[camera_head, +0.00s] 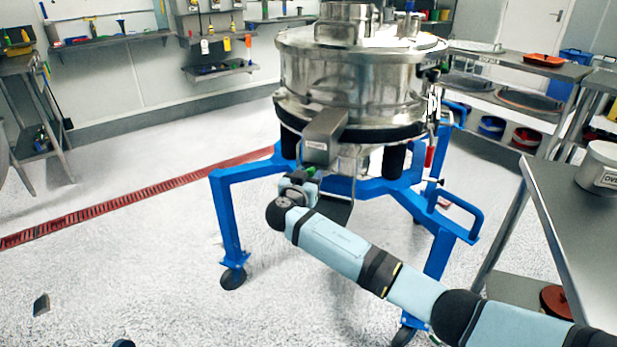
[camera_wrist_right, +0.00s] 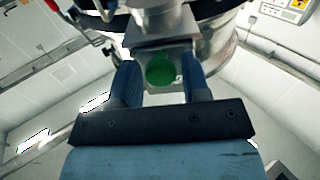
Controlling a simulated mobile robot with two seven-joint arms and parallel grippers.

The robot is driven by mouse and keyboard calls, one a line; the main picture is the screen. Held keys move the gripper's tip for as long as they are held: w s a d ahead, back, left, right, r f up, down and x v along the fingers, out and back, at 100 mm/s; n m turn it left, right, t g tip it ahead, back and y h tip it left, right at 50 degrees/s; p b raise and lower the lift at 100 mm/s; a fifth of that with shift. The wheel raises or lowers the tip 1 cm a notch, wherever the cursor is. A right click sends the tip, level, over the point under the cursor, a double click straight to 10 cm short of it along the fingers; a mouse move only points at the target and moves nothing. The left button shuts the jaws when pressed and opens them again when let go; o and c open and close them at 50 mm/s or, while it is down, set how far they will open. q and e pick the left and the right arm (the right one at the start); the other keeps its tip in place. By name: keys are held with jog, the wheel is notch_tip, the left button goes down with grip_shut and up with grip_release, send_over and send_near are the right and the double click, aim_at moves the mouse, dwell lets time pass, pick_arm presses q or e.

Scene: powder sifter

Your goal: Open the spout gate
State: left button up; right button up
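The steel sifter (camera_head: 350,85) stands on a blue wheeled frame (camera_head: 232,180). Its box-shaped metal spout (camera_head: 323,130) juts out at the front, below the drum. A green round knob (camera_head: 310,172) shows under the spout, beside my right gripper (camera_head: 303,184). In the right wrist view the green knob (camera_wrist_right: 160,70) lies between the two blue fingers of my right gripper (camera_wrist_right: 161,80), under a metal housing (camera_wrist_right: 160,27). A narrow gap shows on each side, so the fingers look open around it. The gate itself cannot be made out clearly. My left gripper is out of view.
A metal table (camera_head: 575,215) with a grey container (camera_head: 600,168) stands at the right. Shelves with trays and buckets (camera_head: 492,127) are behind it. A red floor drain (camera_head: 120,200) crosses the floor at left. The floor left of the frame is mostly clear.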

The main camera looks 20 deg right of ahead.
grip_shut()
jog(key=v, duration=0.4)
jog(key=shift+s+a, duration=0.25)
jog(key=shift+a, duration=0.05)
jog(key=shift+o, duration=1.7)
grip_release()
